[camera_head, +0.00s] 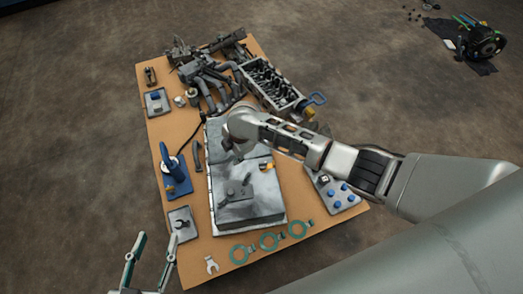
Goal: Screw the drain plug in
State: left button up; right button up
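A grey metal pan-like part (250,203) lies on the brown work board (190,272), at its middle. I cannot make out the drain plug for certain. My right arm comes in from the right and its wrist end (238,124) is over the far part of the grey part. The fingers of the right gripper are mostly hidden by the wrist, so what they hold cannot be seen. A small orange-yellow piece (267,166) shows on the grey part, just below my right arm. My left gripper (157,238) is open and empty at the lower left, beside the board's left edge.
A small tray with a wrench (181,224), a blue tool on a stand (172,168) and a tray of blue pieces (342,193) flank the grey part. Green rings (269,241) lie in front.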

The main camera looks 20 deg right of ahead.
jog(key=d+f+n+g+b, duration=0.1)
jog(key=d+f+n+g, duration=0.1)
jog(key=d+f+n, duration=0.45)
jog(key=r+n+h+b, duration=0.1)
jog(key=n+h, duration=0.1)
jog(key=n, duration=0.5)
send_over(263, 163)
jog(key=shift+s+r+m+g, duration=0.15)
jog(key=shift+m+g, duration=0.1)
jog(key=shift+g, duration=0.15)
notch_tip(263, 163, down, 7)
jog(key=b, duration=0.2)
jog(key=shift+s+r+b, duration=0.15)
jog(key=shift+b, duration=0.25)
jog(key=shift+f, duration=0.4)
pick_arm(q)
jog(key=shift+n+g, duration=0.3)
jog(key=shift+n, duration=0.4)
jog(key=d+f, duration=0.1)
jog(key=s+d+f, duration=0.1)
jog(key=f, duration=0.1)
jog(key=shift+s+f, duration=0.15)
jog(key=shift+f, duration=0.15)
pick_arm(e)
jog(key=shift+w, duration=0.25)
pick_arm(q)
jog(key=shift+h, duration=0.3)
pick_arm(e)
jog(key=shift+c, duration=0.3)
